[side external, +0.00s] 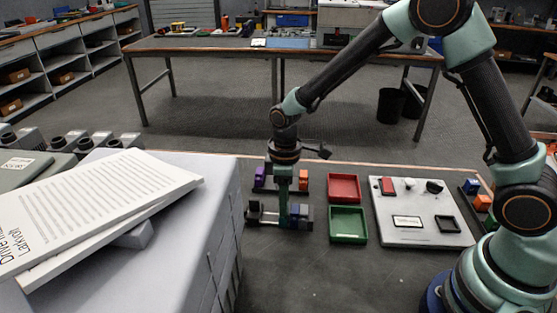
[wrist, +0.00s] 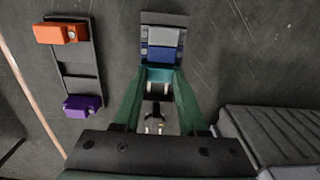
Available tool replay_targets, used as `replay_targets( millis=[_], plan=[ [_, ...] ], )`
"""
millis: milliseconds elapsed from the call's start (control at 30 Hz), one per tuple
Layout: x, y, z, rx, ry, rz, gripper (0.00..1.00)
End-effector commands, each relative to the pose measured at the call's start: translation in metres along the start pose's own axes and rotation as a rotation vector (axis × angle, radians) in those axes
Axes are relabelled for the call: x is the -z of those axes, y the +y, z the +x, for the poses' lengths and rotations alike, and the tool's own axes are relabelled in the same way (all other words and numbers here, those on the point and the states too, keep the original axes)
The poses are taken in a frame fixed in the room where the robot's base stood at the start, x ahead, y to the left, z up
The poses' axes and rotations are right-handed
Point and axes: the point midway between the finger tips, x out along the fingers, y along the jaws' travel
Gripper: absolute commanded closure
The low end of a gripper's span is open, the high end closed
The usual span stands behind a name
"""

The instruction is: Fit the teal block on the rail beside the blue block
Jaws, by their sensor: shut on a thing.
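My gripper (wrist: 161,80) is shut on the teal block (wrist: 157,73), which shows between the green fingertips in the wrist view. The blue block (wrist: 162,54) sits on a dark rail (wrist: 165,19), with the teal block right beside it; I cannot tell whether the two touch or whether the teal block is seated. In the side view my gripper (side external: 283,212) points straight down at the front rail (side external: 268,222), just left of the blue block (side external: 298,210). The teal block is hard to make out there, behind the fingers.
A grey block (wrist: 166,36) sits on the rail beyond the blue one. A second rail (wrist: 78,62) carries an orange block (wrist: 58,33) and a purple block (wrist: 83,105). A red tray (side external: 344,187), a green tray (side external: 347,225) and a pale panel (side external: 390,225) stand to the right.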

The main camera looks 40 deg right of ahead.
Motion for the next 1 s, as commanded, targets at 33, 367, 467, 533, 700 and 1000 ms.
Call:
replay_targets(
  millis=[33,367,467,533,700,1000],
  plan=[
    [0.0001,0.0000,0.0003,0.000,0.000,0.000,1.00],
    [0.0002,0.0001,0.0030,0.000,0.001,0.000,1.00],
    [0.0002,0.0001,0.0039,0.000,0.001,0.000,1.00],
    [0.0003,0.0002,0.0039,-0.001,0.001,0.000,0.40],
    [0.0002,0.0001,0.0039,0.000,0.001,0.000,0.24],
    [0.0004,0.0002,-0.0017,-0.001,0.001,0.000,0.24]
  ],
)
